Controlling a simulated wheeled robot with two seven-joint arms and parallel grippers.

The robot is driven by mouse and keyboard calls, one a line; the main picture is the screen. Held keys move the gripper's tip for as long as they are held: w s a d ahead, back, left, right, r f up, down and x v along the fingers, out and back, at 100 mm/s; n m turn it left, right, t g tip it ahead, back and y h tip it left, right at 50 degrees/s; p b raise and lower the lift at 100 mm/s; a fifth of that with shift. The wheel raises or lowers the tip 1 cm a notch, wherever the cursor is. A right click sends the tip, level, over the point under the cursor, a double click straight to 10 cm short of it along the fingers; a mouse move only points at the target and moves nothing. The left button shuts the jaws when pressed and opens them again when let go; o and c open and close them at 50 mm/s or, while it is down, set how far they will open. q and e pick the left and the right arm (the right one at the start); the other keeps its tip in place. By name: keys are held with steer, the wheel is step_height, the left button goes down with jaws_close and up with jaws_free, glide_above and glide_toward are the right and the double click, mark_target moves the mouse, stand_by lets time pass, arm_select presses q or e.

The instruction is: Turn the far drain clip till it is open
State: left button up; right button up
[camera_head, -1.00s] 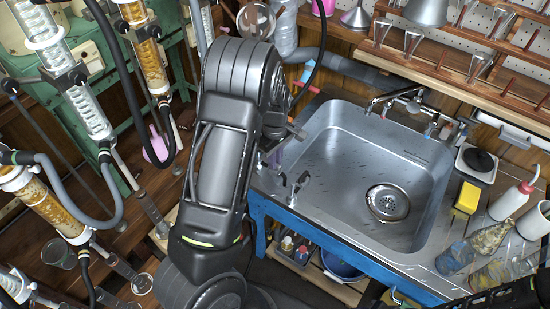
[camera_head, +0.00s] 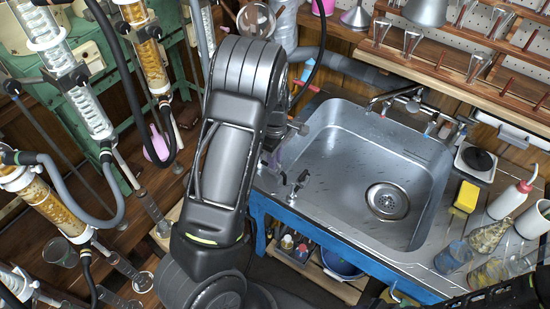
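I cannot make out for certain which part is the far drain clip. Small metal fittings (camera_head: 299,180) stand at the left edge of the sink (camera_head: 345,150). A small red piece (camera_head: 305,87) shows behind my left arm, near the back wall; I cannot tell what it is. My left arm rises from the bottom, bends at the top and comes down behind itself. The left gripper (camera_head: 284,158) is mostly hidden by the arm, near the sink's left rim. Whether it is open or touches anything does not show. No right gripper is visible.
Glass columns (camera_head: 88,112) and hoses (camera_head: 66,188) of the rig crowd the left. A faucet (camera_head: 403,97) stands behind the sink, with a yellow sponge (camera_head: 466,196) and bottles (camera_head: 511,200) at right. The sink basin is clear. A wooden rack (camera_head: 450,65) is above.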

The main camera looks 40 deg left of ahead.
arm_select(q)
steer(key=shift+o, duration=1.3)
step_height(320, 180, up, 8)
steer(key=shift+f+b, duration=0.1)
steer(key=shift+b, duration=0.2)
